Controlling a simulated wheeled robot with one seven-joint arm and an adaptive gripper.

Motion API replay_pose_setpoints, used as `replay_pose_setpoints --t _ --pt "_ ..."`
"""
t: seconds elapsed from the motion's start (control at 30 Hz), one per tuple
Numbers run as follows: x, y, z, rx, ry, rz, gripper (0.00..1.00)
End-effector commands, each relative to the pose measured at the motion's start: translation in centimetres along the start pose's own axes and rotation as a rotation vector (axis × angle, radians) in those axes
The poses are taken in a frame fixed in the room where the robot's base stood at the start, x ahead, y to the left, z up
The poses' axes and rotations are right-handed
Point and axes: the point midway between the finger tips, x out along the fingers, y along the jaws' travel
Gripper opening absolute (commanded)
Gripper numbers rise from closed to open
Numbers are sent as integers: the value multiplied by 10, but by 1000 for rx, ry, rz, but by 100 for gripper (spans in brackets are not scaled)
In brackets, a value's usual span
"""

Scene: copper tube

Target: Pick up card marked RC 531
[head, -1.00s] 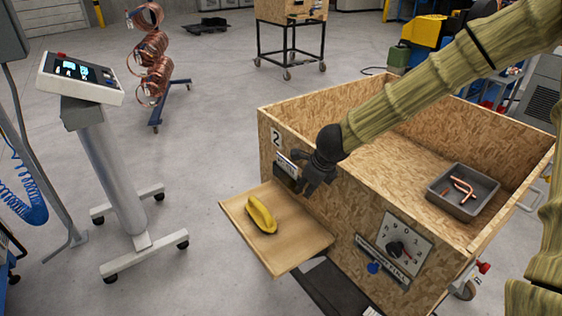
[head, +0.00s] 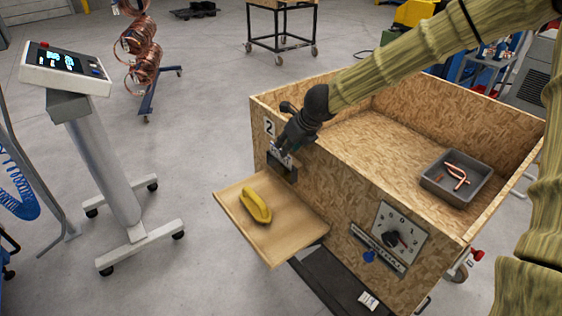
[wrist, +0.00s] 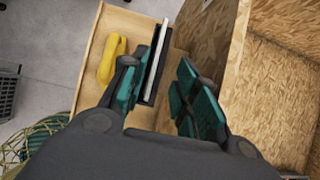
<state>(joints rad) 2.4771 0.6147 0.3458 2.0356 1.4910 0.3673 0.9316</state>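The card stands in a black holder (head: 289,174) on the front wall of the wooden crate, below the number 2. In the wrist view its pale edge (wrist: 157,55) shows upright, between my two fingers and nearer the left one; its lettering cannot be read. My gripper (head: 285,150) is at the holder and hides most of the card in the head view. In the wrist view my gripper (wrist: 160,92) is open, with a clear gap between the right finger and the card.
A wooden shelf (head: 285,235) juts out below the holder, with a yellow object (head: 256,206) on it. The crate (head: 335,190) holds a grey tray (head: 434,186) of copper pieces. A dial plate (head: 399,232) is right. A console (head: 65,67) stands left; floor between is clear.

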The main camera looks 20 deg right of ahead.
Motion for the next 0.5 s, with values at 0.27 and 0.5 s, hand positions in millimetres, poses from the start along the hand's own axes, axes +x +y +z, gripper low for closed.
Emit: replay_pose_setpoints --t 0.27,0.5 --pt "25 5 4 0 2 -2 30" --pt "47 6 5 1 0 -1 30"
